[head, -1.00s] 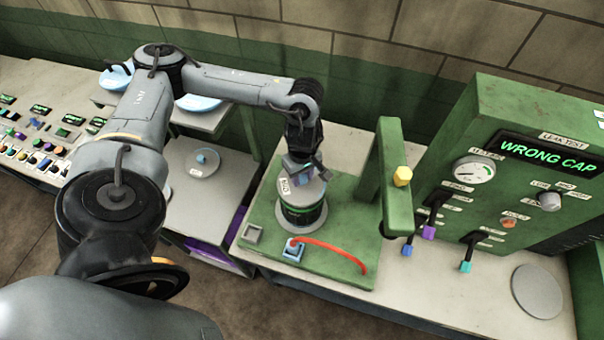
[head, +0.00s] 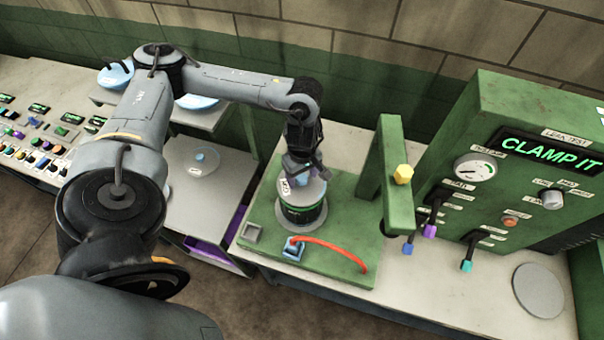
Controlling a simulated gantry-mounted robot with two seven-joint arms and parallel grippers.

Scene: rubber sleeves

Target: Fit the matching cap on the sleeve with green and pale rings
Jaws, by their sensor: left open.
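The dark sleeve (head: 302,214) with green and pale rings stands upright on the green fixture base. A grey cap (head: 313,191) with a white label sits on its top. A bluish knob shows between the fingers on the cap, partly hidden. My left gripper (head: 303,176) points down right over the cap, with its jaws open around or close beside the knob. Whether the fingers touch it I cannot tell. My right gripper is out of view.
The green post (head: 397,180) with a yellow knob stands right of the sleeve. A red hose (head: 335,249) crosses the base in front. The test box display (head: 546,154) reads "CLAMP IT". Another disc with a knob (head: 203,158) lies on the left shelf.

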